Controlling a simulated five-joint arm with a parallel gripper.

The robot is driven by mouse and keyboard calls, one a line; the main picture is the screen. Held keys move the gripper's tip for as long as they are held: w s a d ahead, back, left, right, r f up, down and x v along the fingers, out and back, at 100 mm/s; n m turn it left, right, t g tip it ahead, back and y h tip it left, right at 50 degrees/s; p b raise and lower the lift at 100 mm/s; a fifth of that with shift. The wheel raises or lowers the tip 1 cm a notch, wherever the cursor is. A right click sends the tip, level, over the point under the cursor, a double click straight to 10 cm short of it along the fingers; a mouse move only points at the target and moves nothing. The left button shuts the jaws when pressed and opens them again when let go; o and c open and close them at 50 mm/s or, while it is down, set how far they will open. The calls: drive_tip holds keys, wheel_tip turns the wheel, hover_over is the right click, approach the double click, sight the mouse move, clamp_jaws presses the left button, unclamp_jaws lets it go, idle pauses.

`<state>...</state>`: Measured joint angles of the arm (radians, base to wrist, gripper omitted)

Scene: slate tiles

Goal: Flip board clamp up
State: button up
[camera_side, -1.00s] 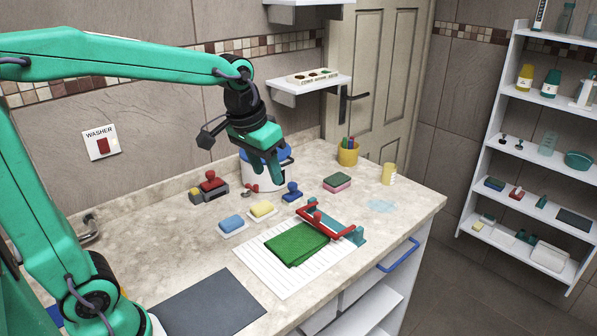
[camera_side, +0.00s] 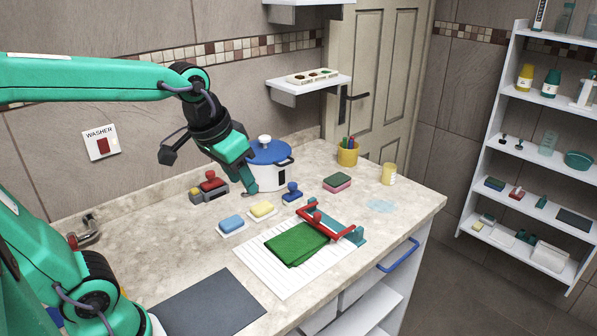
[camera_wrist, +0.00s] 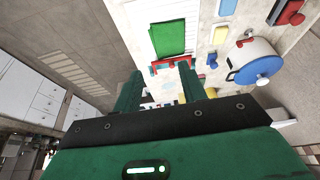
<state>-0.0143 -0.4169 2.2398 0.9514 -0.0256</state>
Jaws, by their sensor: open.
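The board (camera_side: 262,273) is white and ribbed and lies on the counter, with a folded green cloth (camera_side: 296,243) on it. The red clamp (camera_side: 329,222) is a bar with a red knob, lying low across the board's far end between teal mounts (camera_side: 356,236). It also shows in the wrist view (camera_wrist: 172,62), just beyond my fingers. My gripper (camera_side: 254,190) is open and empty, above the counter in front of the white pot, to the left of and apart from the clamp. In the wrist view its two green fingers (camera_wrist: 160,80) stand apart with nothing between them.
A white pot with a blue lid (camera_side: 266,165) stands behind my gripper. A pink-green sponge (camera_side: 337,182), pen cup (camera_side: 347,154) and yellow cup (camera_side: 389,174) stand further right.

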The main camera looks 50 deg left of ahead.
drive_tip(key=shift+w, duration=0.1)
drive_tip(key=m+g, duration=0.4)
drive_tip(key=m, duration=0.5)
hover_over(318, 214)
wheel_tip(318, 214, down, 12)
drive_tip(key=shift+f, duration=0.15)
drive_tip(key=shift+w+f, duration=0.1)
drive_tip(key=shift+f, duration=0.2)
drive_tip(key=shift+f, duration=0.15)
drive_tip(key=shift+f, duration=3.75)
clamp_jaws()
